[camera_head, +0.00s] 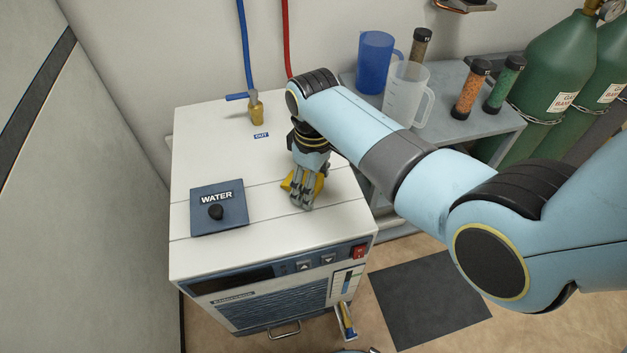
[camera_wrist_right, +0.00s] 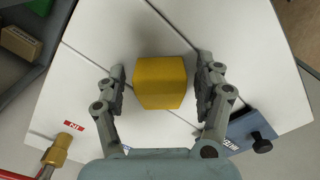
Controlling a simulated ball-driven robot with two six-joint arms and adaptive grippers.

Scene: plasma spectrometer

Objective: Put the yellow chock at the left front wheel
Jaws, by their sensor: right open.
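The yellow chock (camera_wrist_right: 160,82) lies on the white top of the chiller (camera_head: 237,130). In the right wrist view it sits between the two fingers of my right gripper (camera_wrist_right: 163,88), with a gap on both sides. In the head view my right gripper (camera_head: 303,193) is over the chock (camera_head: 318,185) and hides most of it. The gripper is open and points down. The left front wheel cannot be made out in these views. My left gripper is not in view.
The blue WATER plate (camera_head: 219,206) with a black knob lies left of the gripper. A brass fitting (camera_head: 257,108) with a blue hose stands at the back. A grey shelf (camera_head: 458,130) with jugs and bottles is to the right, with green gas cylinders (camera_head: 553,75) beyond. A dark mat (camera_head: 430,300) is on the floor.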

